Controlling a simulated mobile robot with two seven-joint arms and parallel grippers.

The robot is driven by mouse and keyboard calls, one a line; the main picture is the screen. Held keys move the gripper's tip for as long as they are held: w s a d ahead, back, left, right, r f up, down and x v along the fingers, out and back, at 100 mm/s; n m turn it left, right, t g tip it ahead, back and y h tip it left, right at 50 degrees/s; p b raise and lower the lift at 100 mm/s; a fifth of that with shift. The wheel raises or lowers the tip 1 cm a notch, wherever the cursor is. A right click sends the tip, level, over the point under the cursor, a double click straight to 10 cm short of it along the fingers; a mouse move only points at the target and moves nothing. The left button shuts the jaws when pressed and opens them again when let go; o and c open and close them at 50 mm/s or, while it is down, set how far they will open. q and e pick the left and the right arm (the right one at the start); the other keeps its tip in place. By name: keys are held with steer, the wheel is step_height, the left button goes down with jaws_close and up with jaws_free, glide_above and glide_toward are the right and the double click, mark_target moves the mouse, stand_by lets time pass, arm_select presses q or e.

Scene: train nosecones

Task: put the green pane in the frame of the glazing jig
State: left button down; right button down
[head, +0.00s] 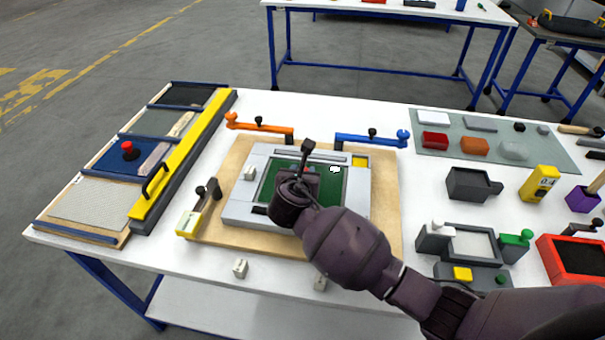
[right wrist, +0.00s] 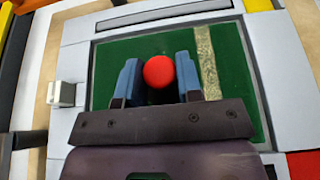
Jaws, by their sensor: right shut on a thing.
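The green pane (head: 329,187) lies within the opening of the light grey frame of the glazing jig (head: 240,209). I cannot tell whether it is fully seated. In the right wrist view the pane (right wrist: 228,62) fills most of the frame's opening, and a speckled tan strip (right wrist: 207,62) runs along its right part. My right gripper (head: 305,173) is over the middle of the pane. In the right wrist view its two blue fingers (right wrist: 159,78) are shut on a round red knob (right wrist: 159,71) over the pane. The gripper hides the pane's near middle. My left gripper is not in view.
An orange clamp arm (head: 262,129) and a blue one (head: 370,140) are swung outward behind the frame. A dark clamp (head: 208,194) stands at its left. A yellow-barred rack (head: 185,150) is further left. Small grey blocks, trays and a yellow tool (head: 541,182) stand right.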

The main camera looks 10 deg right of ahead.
steer(key=c, duration=0.8)
jaws_free()
steer(key=shift+s+a+r, duration=0.1)
steer(key=shift+s+r, duration=0.05)
steer(key=shift+s, duration=0.1)
steer(key=p+v, duration=0.1)
steer(key=v, duration=0.9)
steer(key=shift+s+a+r, duration=0.1)
steer(key=shift+s+r, duration=0.05)
steer(key=shift+s, duration=0.15)
steer(key=shift+s+a+r, duration=0.15)
steer(key=shift+s, duration=0.2)
